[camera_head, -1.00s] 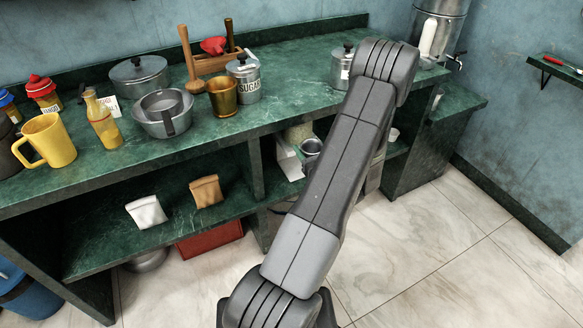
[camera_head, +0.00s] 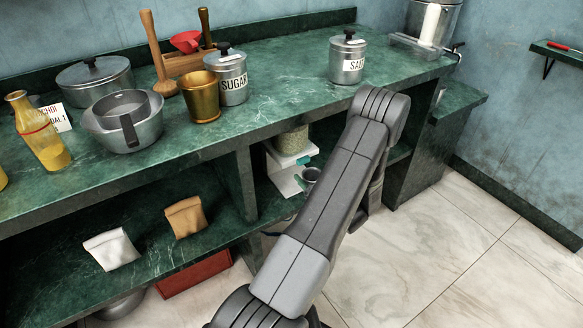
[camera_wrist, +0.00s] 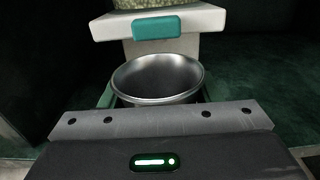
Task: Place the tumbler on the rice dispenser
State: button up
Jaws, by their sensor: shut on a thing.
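The tumbler (camera_wrist: 157,78) is a shiny steel cup, upright with its open mouth up, in the middle of the wrist view. It shows partly in the head view (camera_head: 311,174), beside my arm. My gripper (camera_wrist: 155,122) is shut on it; the grip on its sides is mostly hidden. The rice dispenser (camera_wrist: 158,24) is white with a teal front tab and a clear grain-filled part above. In the head view the rice dispenser (camera_head: 287,172) stands on the lower level under the counter. The tumbler is just in front of and below its tab; whether it touches the base is hidden.
The green counter (camera_head: 290,105) overhangs the dispenser. On it stand a salt canister (camera_head: 347,60), a sugar canister (camera_head: 231,80), a brass cup (camera_head: 199,97) and pots. A shelf divider (camera_head: 245,185) stands left of the dispenser. The floor at right is clear.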

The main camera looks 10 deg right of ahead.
jog(key=b+x, duration=0.1)
jog(key=x, duration=0.6)
jog(key=shift+w+a, duration=0.1)
jog(key=shift+w, duration=0.2)
jog(key=w, duration=0.1)
jog(key=w+a+f+b, duration=0.1)
jog(key=shift+w+f, duration=0.2)
jog(key=shift+w, duration=0.2)
jog(key=shift+f, duration=0.15)
jog(key=shift+f+b, duration=0.15)
jog(key=shift+b, duration=0.2)
jog(key=o, duration=1.1)
